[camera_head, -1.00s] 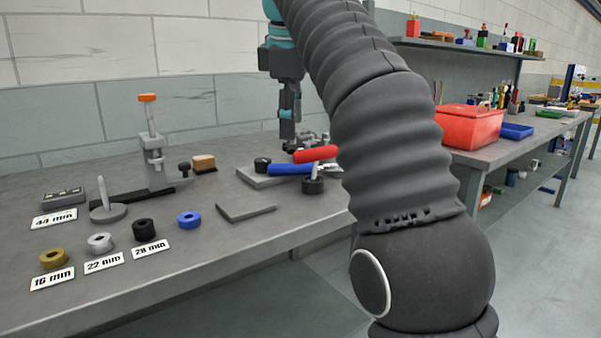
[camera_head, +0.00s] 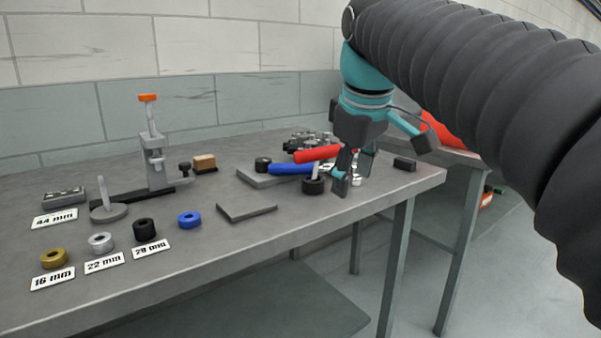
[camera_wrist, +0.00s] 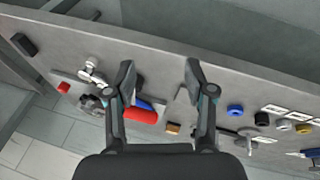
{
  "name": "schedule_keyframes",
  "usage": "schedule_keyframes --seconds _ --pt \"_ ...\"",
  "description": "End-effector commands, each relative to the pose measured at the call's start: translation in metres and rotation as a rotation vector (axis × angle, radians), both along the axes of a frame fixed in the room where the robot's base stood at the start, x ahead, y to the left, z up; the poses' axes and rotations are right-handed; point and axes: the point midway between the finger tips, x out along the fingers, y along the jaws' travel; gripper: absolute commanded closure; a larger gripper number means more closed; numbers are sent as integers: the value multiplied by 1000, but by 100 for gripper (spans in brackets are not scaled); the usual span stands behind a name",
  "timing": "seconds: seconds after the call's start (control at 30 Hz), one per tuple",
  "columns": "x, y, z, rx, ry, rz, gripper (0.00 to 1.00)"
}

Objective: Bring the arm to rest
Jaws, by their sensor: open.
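My gripper (camera_head: 350,172) is above the right end of the grey workbench (camera_head: 330,222) in the head view, with my arm reaching in from the right. I cannot tell the exact height of the fingertips over the bench.
Several rings, among them a blue ring (camera_head: 189,219) and a brass ring (camera_head: 53,259), lie at the left with size labels. An upright fixture (camera_head: 154,160) with an orange top stands behind them. A flat grey plate (camera_head: 246,212) lies mid-bench. A red bin (camera_head: 447,132) is partly hidden behind my arm.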

Motion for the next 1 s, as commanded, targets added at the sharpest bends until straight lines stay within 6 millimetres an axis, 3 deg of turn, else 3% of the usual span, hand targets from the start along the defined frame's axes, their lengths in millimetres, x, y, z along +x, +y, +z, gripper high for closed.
schedule_keyframes --seconds 0.3,0.7,0.83,1.0 --pt "-68 -43 -91 127 -45 -316 46" --pt "-151 -74 -225 286 -101 -676 46" --pt "-164 -76 -247 311 -109 -730 46" --pt "-164 -76 -247 311 -109 -730 46"
